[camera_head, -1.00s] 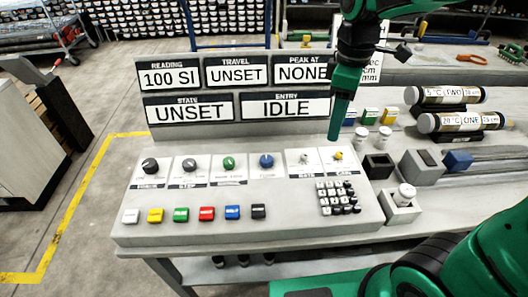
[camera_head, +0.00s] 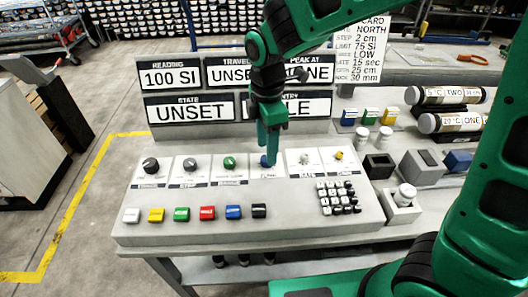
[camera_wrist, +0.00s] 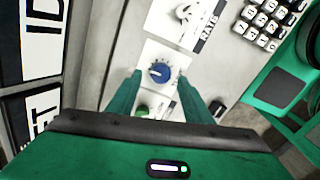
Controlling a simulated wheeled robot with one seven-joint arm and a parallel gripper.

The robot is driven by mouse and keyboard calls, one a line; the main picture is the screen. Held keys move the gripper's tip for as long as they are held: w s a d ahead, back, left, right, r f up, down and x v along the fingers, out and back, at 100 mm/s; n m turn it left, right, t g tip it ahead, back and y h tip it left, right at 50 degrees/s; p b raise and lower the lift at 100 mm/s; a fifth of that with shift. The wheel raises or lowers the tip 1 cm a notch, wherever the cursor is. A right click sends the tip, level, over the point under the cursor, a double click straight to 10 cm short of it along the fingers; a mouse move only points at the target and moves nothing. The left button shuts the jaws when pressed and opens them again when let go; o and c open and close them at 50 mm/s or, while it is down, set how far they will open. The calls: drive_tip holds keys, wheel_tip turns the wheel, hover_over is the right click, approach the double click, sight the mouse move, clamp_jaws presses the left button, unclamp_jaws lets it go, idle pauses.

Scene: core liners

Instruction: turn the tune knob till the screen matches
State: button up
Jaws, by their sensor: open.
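My gripper (camera_head: 268,150) is open over the blue knob on the sloped console. In the wrist view its two fingertips (camera_wrist: 160,79) lie either side of the blue knob (camera_wrist: 159,72), with no clear contact. In the head view the blue knob (camera_head: 264,161) is partly hidden by the fingers. A green knob (camera_head: 229,163) sits left of it; its edge shows in the wrist view (camera_wrist: 142,111). The labels under the blue and green knobs are too small or covered to read, so I cannot tell which is tune. The reading screen (camera_head: 170,78) shows 100 SI; the state screen (camera_head: 190,112) shows UNSET.
Two dark knobs (camera_head: 150,165) are at left, and smaller silver and yellow knobs (camera_head: 339,156) at right. Coloured buttons (camera_head: 207,213) line the front, with a keypad (camera_head: 338,197) at right. A card (camera_head: 360,48) stands behind. Labelled cylinders (camera_head: 448,95) lie at far right.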

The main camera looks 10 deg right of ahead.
drive_tip(key=shift+f, duration=1.5)
drive_tip(key=c, duration=1.1)
drive_tip(key=shift+o, duration=0.2)
drive_tip(key=shift+a+r, duration=0.1)
drive_tip(key=shift+w+m, duration=0.1)
drive_tip(key=shift+m, duration=0.2)
